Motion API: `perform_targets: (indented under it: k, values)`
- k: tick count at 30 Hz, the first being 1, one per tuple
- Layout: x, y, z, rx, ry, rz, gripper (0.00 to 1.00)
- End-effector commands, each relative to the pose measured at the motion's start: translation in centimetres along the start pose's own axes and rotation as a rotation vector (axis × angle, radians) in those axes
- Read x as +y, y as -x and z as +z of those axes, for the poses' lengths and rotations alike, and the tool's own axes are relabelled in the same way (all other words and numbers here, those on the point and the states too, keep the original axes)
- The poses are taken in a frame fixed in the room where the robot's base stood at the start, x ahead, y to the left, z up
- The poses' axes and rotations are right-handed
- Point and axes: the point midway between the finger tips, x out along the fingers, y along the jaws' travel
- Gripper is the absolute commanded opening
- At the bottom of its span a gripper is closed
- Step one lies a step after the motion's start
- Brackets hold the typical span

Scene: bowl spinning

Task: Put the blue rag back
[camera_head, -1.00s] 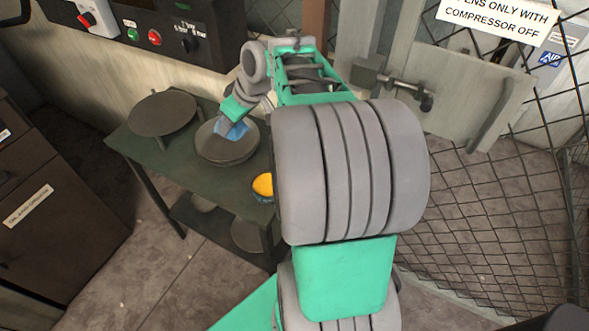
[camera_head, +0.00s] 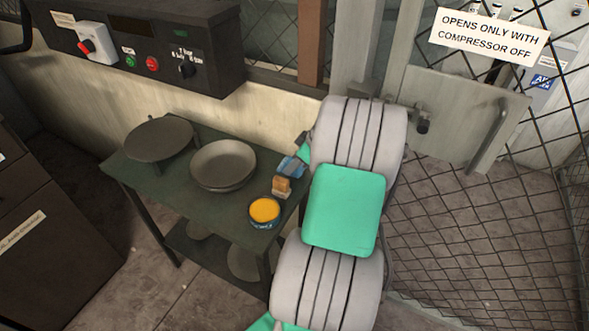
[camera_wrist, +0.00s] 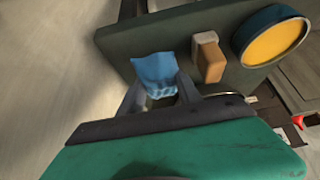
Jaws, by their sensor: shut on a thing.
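The blue rag (camera_head: 291,166) is at the right rear edge of the green table (camera_head: 138,176), partly hidden by my arm. It also shows in the wrist view (camera_wrist: 155,74), between the two fingers of my gripper (camera_wrist: 160,98). My gripper is shut on the rag. In the head view the gripper is mostly hidden behind my arm. In the wrist view the rag overlaps the table edge; I cannot tell whether it touches the tabletop.
A metal bowl (camera_head: 223,165) sits mid-table, with a round plate on a stand (camera_head: 158,139) at left. A brush-like block (camera_head: 282,186) and a tin of yellow paste (camera_head: 265,210) are near the rag. A control panel (camera_head: 150,45) and a mesh fence (camera_head: 480,215) stand close by.

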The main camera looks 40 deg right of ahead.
Motion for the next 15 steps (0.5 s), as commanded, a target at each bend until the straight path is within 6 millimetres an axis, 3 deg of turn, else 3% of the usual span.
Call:
perform_targets:
  k: [5, 14, 15]
  values:
    - [-0.1, -2.5, 1.5, -0.002, -0.002, -0.003, 0.00]
    - [-0.1, -3.0, 1.8, -0.002, -0.002, -0.001, 0.00]
    - [-0.1, -2.9, 1.8, -0.002, -0.002, -0.001, 0.42]
